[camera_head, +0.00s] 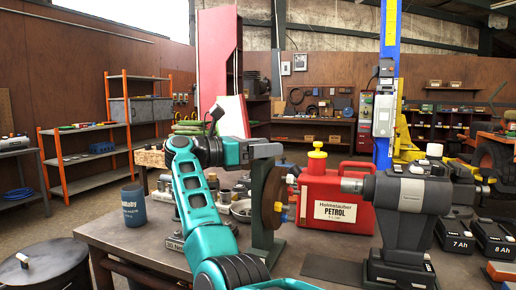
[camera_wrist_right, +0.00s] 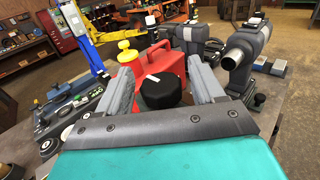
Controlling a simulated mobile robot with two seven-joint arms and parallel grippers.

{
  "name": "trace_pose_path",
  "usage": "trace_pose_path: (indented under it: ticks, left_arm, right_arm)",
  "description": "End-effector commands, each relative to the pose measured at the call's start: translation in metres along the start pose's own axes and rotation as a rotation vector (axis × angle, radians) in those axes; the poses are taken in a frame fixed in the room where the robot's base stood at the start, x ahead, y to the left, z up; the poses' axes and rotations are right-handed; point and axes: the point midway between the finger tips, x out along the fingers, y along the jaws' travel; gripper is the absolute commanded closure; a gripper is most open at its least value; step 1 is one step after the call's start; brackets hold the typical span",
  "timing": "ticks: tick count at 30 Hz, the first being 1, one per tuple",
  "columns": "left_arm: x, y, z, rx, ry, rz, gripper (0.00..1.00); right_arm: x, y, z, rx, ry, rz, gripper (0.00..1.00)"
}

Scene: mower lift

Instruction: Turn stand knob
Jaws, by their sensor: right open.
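A black round knob (camera_wrist_right: 165,92) with a white mark on its top shows in the right wrist view, between the two grey fingers of my right gripper (camera_wrist_right: 160,82). The fingers are apart, one on each side of the knob; I cannot tell whether either touches it. In the head view my right gripper (camera_head: 267,151) is at the top of a grey stand (camera_head: 264,226) on the bench, beside a brown disc (camera_head: 272,198). The black knob cannot be made out in the head view. My left gripper is not in view.
A red petrol can (camera_head: 334,204) with a yellow cap stands just right of the stand. A dark machine (camera_head: 408,205) with a metal nozzle is further right. A blue cup (camera_head: 134,208) stands on the bench's left side. The bench front (camera_head: 142,240) has some free room.

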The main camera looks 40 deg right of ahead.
Motion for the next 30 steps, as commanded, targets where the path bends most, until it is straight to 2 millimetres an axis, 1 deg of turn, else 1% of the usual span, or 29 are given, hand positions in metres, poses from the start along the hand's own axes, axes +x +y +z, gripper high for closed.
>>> trace_pose_path:
  ticks: [2, 5, 13, 19, 23, 30]
  left_arm:
    - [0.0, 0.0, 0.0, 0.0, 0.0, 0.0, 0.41]
    - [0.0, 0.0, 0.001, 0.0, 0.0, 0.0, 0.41]
    - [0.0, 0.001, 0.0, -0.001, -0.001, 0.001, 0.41]
    - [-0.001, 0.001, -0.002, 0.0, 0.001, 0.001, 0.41]
    - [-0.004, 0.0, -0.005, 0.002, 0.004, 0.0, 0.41]
    - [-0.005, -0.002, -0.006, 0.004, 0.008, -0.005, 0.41]
  right_arm:
    - [-0.005, 0.0, 0.0, -0.001, 0.001, 0.002, 0.32]
    - [-0.017, 0.001, 0.0, -0.001, 0.001, 0.004, 0.32]
    - [-0.074, 0.001, 0.001, -0.002, 0.001, 0.005, 0.32]
    - [-0.105, 0.0, 0.002, -0.002, -0.001, 0.004, 0.32]
    - [-0.114, 0.001, 0.002, -0.002, 0.002, 0.001, 0.32]
    - [-0.126, 0.001, 0.001, -0.002, 0.001, 0.001, 0.32]
